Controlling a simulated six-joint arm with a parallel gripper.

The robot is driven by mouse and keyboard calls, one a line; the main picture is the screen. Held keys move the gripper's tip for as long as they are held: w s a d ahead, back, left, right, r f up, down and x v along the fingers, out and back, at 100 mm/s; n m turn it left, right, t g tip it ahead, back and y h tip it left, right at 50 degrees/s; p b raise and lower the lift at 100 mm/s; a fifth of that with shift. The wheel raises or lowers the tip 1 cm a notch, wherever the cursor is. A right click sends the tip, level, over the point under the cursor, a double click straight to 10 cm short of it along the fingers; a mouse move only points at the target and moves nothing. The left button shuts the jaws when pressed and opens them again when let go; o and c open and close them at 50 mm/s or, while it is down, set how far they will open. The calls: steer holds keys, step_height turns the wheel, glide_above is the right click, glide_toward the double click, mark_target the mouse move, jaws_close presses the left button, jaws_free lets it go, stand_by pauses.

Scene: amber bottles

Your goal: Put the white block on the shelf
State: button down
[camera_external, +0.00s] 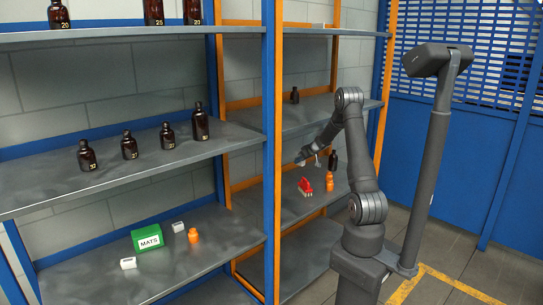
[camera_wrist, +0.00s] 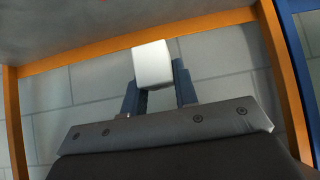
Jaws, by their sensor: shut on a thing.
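My gripper (camera_wrist: 158,78) is shut on a white block (camera_wrist: 153,63) with rounded edges, which shows at its fingertips in the wrist view. The block looks closer to the left finger, and its far side is hidden. In the external view my gripper (camera_external: 308,157) is at the right-hand rack, above the shelf (camera_external: 290,209) that bears the red item. The held block is too small there to tell apart from the gripper.
A red item (camera_external: 305,187), an orange bottle (camera_external: 329,181) and a dark bottle (camera_external: 333,159) stand close below or beside my gripper. An orange post (camera_external: 278,150) stands left. The left rack holds several amber bottles, a green MATS box (camera_external: 147,238) and white items (camera_external: 128,263).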

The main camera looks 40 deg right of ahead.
steer(key=s+d+f+m+h, duration=0.1)
steer(key=s+d+f+m, duration=0.1)
steer(key=d, duration=1.3)
steer(key=s+d+f+m+h, duration=0.1)
steer(key=s+d+f, duration=0.1)
steer(key=s+d, duration=0.5)
steer(key=s+d+f+m+h, duration=0.15)
steer(key=s+d, duration=0.25)
steer(key=d, duration=0.7)
steer(key=s+d+f+m+h, duration=0.1)
steer(key=s+d+f, duration=0.3)
steer(key=d, duration=0.6)
steer(key=shift+g+y, duration=0.25)
steer(key=shift+g, duration=0.05)
steer(key=w+f, duration=0.2)
steer(key=w, duration=0.1)
steer(key=w+a+f, duration=0.1)
steer(key=w, duration=0.2)
steer(key=w+f, duration=0.2)
steer(key=w, duration=0.2)
steer(key=shift+a+f, duration=0.2)
steer(key=shift+f, duration=0.1)
steer(key=shift+w+f, duration=0.1)
steer(key=shift+f, duration=1.9)
steer(key=shift+f, duration=0.2)
steer(key=c, duration=1.1)
jaws_free()
